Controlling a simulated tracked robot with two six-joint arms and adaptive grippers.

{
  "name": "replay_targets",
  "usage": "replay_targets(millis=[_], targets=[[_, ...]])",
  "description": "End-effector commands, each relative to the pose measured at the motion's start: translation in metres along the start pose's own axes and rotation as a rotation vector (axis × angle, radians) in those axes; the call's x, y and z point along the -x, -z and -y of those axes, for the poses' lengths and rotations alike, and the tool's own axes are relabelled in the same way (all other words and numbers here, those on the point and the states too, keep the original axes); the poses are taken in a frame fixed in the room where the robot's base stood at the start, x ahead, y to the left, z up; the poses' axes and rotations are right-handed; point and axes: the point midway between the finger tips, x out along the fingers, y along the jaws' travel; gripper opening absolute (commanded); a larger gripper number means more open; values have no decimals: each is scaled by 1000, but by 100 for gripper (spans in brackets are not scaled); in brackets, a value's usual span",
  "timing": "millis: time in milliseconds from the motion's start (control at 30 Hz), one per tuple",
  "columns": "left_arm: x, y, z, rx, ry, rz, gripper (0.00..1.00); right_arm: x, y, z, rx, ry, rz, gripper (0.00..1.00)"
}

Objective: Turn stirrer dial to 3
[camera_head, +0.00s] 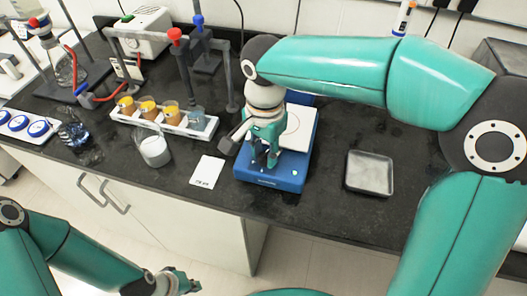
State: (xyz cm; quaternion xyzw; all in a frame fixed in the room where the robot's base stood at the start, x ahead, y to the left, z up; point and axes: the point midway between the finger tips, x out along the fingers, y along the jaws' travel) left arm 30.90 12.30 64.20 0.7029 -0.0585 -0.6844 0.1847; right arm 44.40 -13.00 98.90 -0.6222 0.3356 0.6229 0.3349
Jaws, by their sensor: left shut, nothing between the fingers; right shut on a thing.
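The stirrer (285,181) is a blue box with a white top plate (302,124) on the bench, right of centre. My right arm reaches over it from the right. My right gripper (263,163) points down at the stirrer's front left part and is shut on the stirrer dial. The gripper hides the dial, so its setting cannot be read. A small light spot shows on the stirrer's front right. My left gripper (187,284) is shut and empty, low in front of the bench, well away from the stirrer.
A white label card (207,172) lies left of the stirrer, and a beaker of white stuff (153,148) beyond it. A white rack (200,133) holds several small beakers behind. A grey square tray (370,173) lies to the right. Stands and a flask (64,66) are at the back left.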

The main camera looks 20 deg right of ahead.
Motion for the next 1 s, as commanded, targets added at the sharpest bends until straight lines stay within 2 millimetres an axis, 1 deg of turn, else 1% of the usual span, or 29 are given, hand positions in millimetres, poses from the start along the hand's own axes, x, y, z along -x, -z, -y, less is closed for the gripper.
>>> replay_targets(millis=[33,300,800,833,967,1000], targets=[[-1,0,0,0,0,0,0,3,3,3,-28,17,-8,0],[-2,0,1,0,0,0,0,4,3,3,-126,17,-7,0],[-2,0,1,0,0,0,0,4,3,3,-147,16,-6,0],[-2,0,1,0,0,0,0,4,3,3,-147,16,-6,35],[-2,0,1,0,0,0,0,3,2,2,-146,13,-4,56],[-2,0,1,0,0,0,0,3,2,2,-146,11,-4,57]])
